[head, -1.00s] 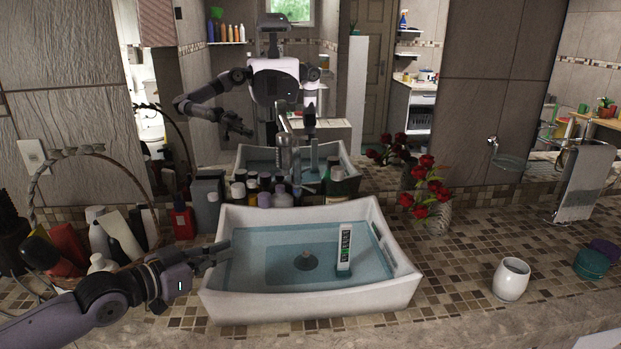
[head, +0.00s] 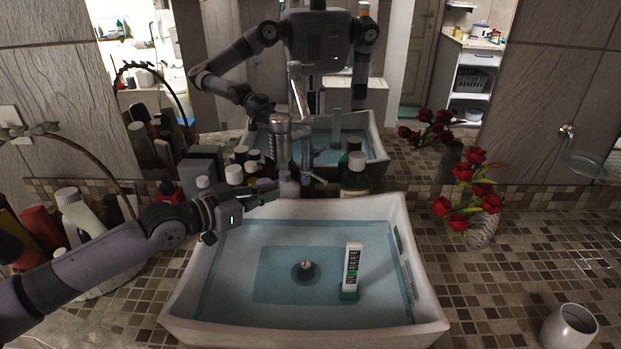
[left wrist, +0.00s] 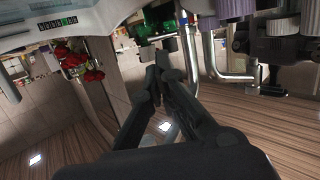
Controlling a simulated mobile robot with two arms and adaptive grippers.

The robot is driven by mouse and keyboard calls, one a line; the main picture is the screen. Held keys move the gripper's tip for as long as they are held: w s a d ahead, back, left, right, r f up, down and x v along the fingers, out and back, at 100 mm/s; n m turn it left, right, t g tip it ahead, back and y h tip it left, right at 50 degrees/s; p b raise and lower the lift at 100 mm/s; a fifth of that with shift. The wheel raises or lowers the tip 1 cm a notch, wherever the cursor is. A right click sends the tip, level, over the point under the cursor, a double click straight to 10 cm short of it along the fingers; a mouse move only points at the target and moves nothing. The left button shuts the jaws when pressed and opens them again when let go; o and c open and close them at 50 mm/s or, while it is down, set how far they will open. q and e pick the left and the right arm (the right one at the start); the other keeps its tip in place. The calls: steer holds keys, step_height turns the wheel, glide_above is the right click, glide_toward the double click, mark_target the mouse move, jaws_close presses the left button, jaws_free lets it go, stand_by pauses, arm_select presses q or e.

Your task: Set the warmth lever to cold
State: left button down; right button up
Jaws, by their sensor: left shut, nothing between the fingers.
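The metal faucet (head: 280,142) stands behind the white basin (head: 420,312), with a thin upright lever (head: 296,85) above its thick body. Chrome pipework also shows in the left wrist view (left wrist: 232,76). The basin holds clear water, and a white strip thermometer (head: 352,268) stands in it. My left gripper (head: 272,193) is shut and empty over the basin's back-left rim, in front of and below the faucet body. In the left wrist view its fingers (left wrist: 165,78) point toward the pipework, and I see no clear contact. My right gripper is not in view.
Bottles (head: 235,176) crowd the counter behind the basin, and a green bottle (head: 355,175) stands to the faucet's right. Red roses (head: 470,190) in a vase and a white cup (head: 570,326) stand right. A mirror behind reflects me and the faucet.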

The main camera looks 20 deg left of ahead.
mark_target(318, 179)
arm_select(q)
steer(key=p+x, duration=0.2)
steer(key=x, duration=0.9)
steer(key=shift+a, duration=0.1)
steer(key=shift+w+d+f+p, duration=0.25)
steer(key=shift+w+d+p, duration=0.1)
steer(key=shift+w, duration=0.2)
